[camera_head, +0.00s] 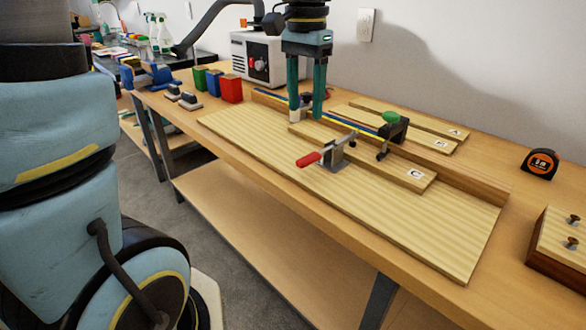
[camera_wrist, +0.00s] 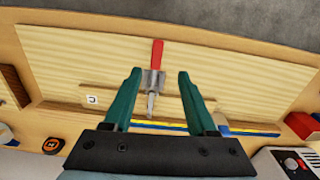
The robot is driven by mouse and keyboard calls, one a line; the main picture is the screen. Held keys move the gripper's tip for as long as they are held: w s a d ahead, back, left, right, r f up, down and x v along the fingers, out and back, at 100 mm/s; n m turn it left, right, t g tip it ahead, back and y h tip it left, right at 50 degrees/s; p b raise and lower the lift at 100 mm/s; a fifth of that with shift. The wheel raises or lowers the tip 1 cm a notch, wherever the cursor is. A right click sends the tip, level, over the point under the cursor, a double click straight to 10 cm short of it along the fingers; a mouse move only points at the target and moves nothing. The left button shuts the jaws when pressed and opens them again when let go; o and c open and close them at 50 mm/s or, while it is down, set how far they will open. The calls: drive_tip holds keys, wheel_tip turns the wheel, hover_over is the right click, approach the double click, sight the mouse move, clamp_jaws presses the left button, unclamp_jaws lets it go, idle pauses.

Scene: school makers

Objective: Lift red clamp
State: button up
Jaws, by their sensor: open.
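The red clamp (camera_head: 309,159) has a red handle and a grey metal body, and is mounted on the light wooden board (camera_head: 450,225) beside a narrow plank marked C (camera_head: 400,172). In the wrist view the red clamp (camera_wrist: 157,54) points away from me, its metal arm lying between my fingers in the picture. My gripper (camera_head: 305,115), with two green fingers, is open and points down over the board, to the left of and behind the clamp in the head view. In the wrist view my gripper (camera_wrist: 158,76) appears empty. Contact between the fingertips and anything below cannot be told.
Red, blue and green boxes (camera_head: 231,88) and a white machine (camera_head: 250,58) stand to the left. A tape measure (camera_head: 540,163) sits at right. The board's front is clear.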

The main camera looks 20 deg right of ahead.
sight(308, 157)
drive_tip(key=shift+m, duration=0.3)
drive_tip(key=f, duration=1.1)
drive_tip(key=shift+s+d+b, duration=0.1)
drive_tip(key=shift+d+b, duration=0.2)
drive_tip(key=shift+d, duration=0.1)
drive_tip(key=shift+c, duration=0.2)
drive_tip(key=shift+r, duration=0.1)
clamp_jaws()
idle(0.4)
